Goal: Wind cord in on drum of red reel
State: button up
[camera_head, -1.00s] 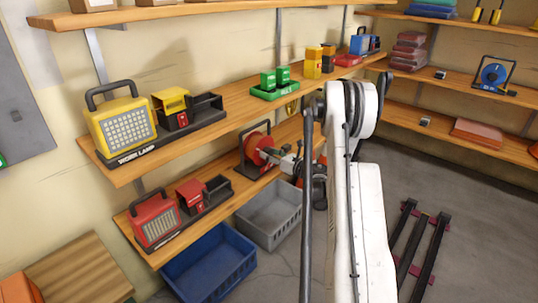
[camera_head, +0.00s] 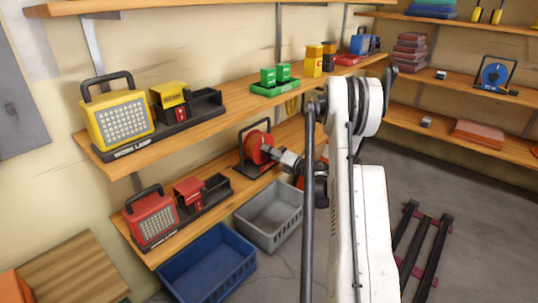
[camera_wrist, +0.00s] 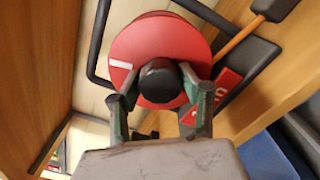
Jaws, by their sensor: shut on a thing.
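The red reel (camera_head: 258,147) stands in its black frame on the lower wall shelf. In the wrist view the red drum (camera_wrist: 135,45) faces me, with a white mark on its left side and a black round knob (camera_wrist: 160,81) in front. My gripper (camera_wrist: 160,100) has its two fingers on either side of the knob and is shut on it. In the head view my gripper (camera_head: 277,156) reaches the reel's front from the right.
A red lamp (camera_head: 152,218) and a red charger on a black base stand left of the reel on the same shelf. A grey crate (camera_head: 268,218) and a blue crate (camera_head: 208,265) sit below. The upper shelf (camera_head: 230,110) runs above. A blue reel (camera_head: 494,76) is on the right shelf.

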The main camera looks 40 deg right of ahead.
jog(key=shift+m, duration=0.9)
jog(key=o, duration=1.2)
jog(key=shift+c, duration=0.2)
jog(key=s+d, duration=0.1)
jog(key=s, duration=1.1)
jog(key=shift+d, duration=0.4)
